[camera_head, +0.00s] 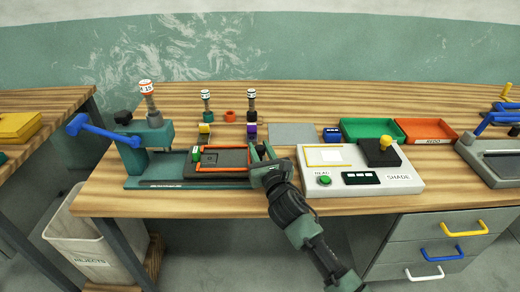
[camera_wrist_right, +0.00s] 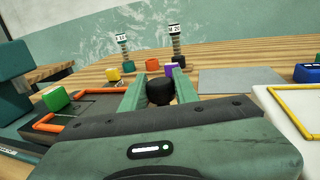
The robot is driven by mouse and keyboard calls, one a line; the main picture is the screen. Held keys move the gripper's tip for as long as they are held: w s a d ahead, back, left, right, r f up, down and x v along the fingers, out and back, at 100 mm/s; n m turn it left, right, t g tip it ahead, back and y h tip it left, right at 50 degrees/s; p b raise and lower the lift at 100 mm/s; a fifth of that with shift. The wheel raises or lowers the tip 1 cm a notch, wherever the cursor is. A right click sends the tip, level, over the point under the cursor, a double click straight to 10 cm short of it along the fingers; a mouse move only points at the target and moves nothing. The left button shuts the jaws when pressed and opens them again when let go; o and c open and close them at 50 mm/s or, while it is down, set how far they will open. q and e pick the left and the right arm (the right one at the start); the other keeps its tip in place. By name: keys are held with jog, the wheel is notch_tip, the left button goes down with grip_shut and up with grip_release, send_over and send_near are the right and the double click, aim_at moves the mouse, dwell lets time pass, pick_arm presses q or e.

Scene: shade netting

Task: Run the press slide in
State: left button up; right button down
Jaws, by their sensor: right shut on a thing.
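The teal press (camera_head: 150,140) stands at the left of the bench, with a blue lever (camera_head: 95,130) and a column topped by a red-and-white label. Its dark slide (camera_head: 222,160), edged in orange, lies on the base to the right of the press head, clear of it. A green block (camera_head: 196,153) sits at the slide's left side; it also shows in the wrist view (camera_wrist_right: 56,99). My right gripper (camera_head: 262,153) is at the slide's right end. Its fingers are shut on a black knob (camera_wrist_right: 159,92). My left gripper is not in view.
Behind the slide stand two labelled stamps (camera_head: 206,104) and small coloured blocks. A white shade panel (camera_head: 360,170) lies close to the right of my gripper. Green (camera_head: 370,128) and red trays stand behind it. A rejects bin (camera_head: 95,240) is on the floor at left.

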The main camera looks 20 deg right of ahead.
aim_at(218, 160)
dwell(0.8)
jog(key=w+a, duration=0.1)
jog(key=a, duration=0.3)
jog(key=w+a+b, duration=0.1)
jog(key=a, duration=0.3)
jog(key=w+a, duration=0.1)
jog(key=a, duration=0.3)
jog(key=shift+w, duration=0.15)
jog(key=shift+d, duration=0.1)
jog(key=c, duration=1.4)
grip_release()
jog(key=o, duration=0.3)
jog(key=shift+a, duration=0.2)
jog(key=shift+o, duration=0.2)
jog(key=shift+d, duration=0.1)
jog(key=s, duration=0.7)
jog(key=shift+s+a, duration=0.2)
jog(key=shift+s, duration=0.2)
